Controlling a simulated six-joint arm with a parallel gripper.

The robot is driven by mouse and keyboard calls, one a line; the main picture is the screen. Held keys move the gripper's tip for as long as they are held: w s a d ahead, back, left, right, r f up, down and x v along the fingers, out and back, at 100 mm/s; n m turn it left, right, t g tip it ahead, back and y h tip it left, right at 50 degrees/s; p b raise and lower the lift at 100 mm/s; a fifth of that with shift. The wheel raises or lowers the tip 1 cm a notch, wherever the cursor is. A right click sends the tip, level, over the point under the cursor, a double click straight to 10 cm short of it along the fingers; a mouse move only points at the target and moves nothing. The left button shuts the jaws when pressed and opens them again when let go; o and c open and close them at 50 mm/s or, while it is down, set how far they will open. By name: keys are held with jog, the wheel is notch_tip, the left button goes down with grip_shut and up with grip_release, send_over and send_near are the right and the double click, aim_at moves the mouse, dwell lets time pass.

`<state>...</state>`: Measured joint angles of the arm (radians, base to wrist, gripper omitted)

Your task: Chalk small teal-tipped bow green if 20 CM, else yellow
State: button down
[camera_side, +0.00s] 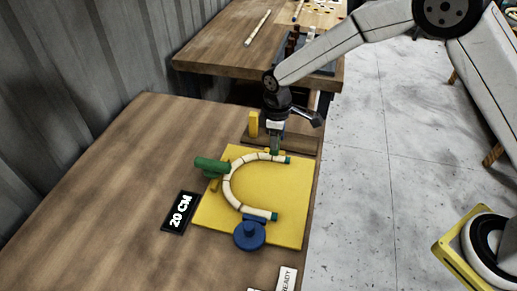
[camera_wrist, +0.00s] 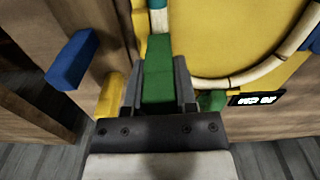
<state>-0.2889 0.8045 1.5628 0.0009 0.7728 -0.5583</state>
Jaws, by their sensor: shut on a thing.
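The teal-tipped bow (camera_side: 229,184) is a pale cane bent into a U on a yellow board (camera_side: 296,195). Its teal ends (camera_side: 288,160) point right in the side view. A black sign (camera_side: 180,212) beside the board reads 20 CM. My gripper (camera_wrist: 158,85) is shut on a green chalk block (camera_wrist: 158,62). In the side view, the chalk (camera_side: 275,146) is just above the bow's far end. In the wrist view its tip overlaps the cane; I cannot tell if they touch. A yellow chalk (camera_side: 253,124) stands left of my gripper, and shows in the wrist view (camera_wrist: 112,95).
A blue block (camera_wrist: 72,60) shows in the wrist view. A green cylinder (camera_side: 212,165) sits at the bow's bend, and a blue knob (camera_side: 249,235) near its near end. A READY card (camera_side: 287,280) lies in front. A second table (camera_side: 215,48) stands behind. The table's left side is clear.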

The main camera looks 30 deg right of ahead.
jog(key=shift+f, duration=0.55)
dwell(1.4)
jog(key=shift+r, duration=3.5)
jog(key=shift+s+d+r, duration=0.2)
jog(key=shift+d, duration=0.2)
jog(key=s+d+r, duration=0.3)
jog(key=s+d, duration=0.9)
jog(key=shift+s+d+r+m, duration=0.15)
jog(key=shift+d+r+m, duration=0.05)
jog(key=shift+r+m, duration=0.2)
